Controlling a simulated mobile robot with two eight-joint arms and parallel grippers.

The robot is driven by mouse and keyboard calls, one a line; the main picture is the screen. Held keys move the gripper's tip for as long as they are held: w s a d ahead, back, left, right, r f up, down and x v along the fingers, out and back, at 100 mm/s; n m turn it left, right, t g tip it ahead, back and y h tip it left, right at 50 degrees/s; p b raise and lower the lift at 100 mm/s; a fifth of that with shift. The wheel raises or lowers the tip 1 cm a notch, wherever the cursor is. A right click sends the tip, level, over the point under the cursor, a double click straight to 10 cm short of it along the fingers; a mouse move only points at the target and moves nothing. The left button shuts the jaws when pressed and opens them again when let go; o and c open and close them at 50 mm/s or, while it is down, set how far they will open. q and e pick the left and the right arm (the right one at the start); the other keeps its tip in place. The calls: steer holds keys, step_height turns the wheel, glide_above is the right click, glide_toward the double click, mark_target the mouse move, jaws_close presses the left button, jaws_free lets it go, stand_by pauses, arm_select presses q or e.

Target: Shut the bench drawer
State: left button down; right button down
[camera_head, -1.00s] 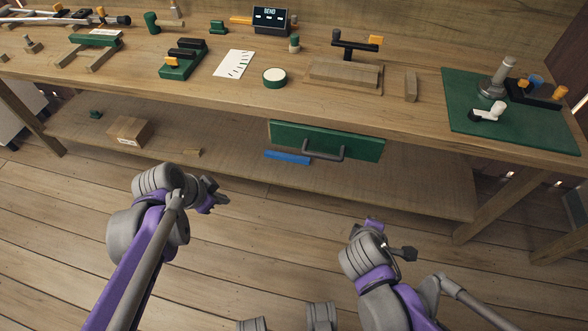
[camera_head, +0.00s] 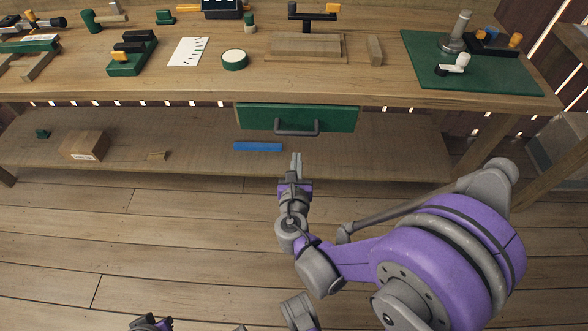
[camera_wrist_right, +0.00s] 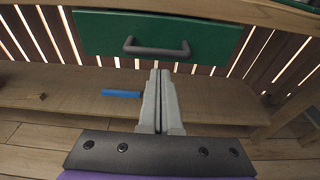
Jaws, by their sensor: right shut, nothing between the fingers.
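The bench drawer (camera_head: 340,117) has a green front with a grey bar handle (camera_head: 297,129) and hangs under the edge of the wooden bench top (camera_head: 310,82). How far it stands out is hard to tell from these angles. In the right wrist view the drawer front (camera_wrist_right: 215,37) and its handle (camera_wrist_right: 157,50) are at the top, beyond the fingertips. My right gripper (camera_head: 296,155) is shut and empty, just below and in front of the handle, apart from it. Its fingers also show in the right wrist view (camera_wrist_right: 160,75). My left gripper cannot be made out in the head view.
A blue bar (camera_head: 258,147) and a cardboard box (camera_head: 85,146) lie on the lower shelf (camera_head: 200,157). The bench top holds a round green tin (camera_head: 235,60), a wooden block (camera_head: 305,46) and a green mat (camera_head: 425,70). The space before the drawer is otherwise clear.

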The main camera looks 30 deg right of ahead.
mark_target(298, 132)
steer(key=b+x, duration=0.1)
steer(key=x, duration=0.7)
steer(key=shift+w, duration=0.15)
steer(key=x, duration=0.4)
steer(key=shift+w+d+r, duration=0.15)
steer(key=shift+d+r, duration=0.05)
steer(key=shift+r, duration=0.1)
steer(key=shift+a, duration=0.1)
steer(key=shift+s, duration=0.2)
